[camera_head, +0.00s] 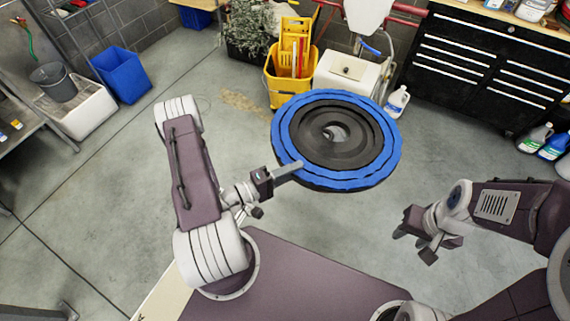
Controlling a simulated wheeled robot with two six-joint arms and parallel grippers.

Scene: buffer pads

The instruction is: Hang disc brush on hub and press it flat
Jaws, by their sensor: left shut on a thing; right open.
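The disc brush (376,178) is a large round piece with a blue outer ring and a black centre plate with a hole. It is held up above the floor in front of me, its face towards the camera. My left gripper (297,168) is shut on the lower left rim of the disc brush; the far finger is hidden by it. My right gripper (412,243) is open and empty, lower right of the brush and apart from it. I cannot make out a hub in this view.
A yellow mop bucket (277,91) and a white sink-like box (346,73) stand behind the brush. A white bottle (397,101) is close beyond its right edge. A black drawer cabinet (466,65) stands back right, a blue bin (122,75) back left.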

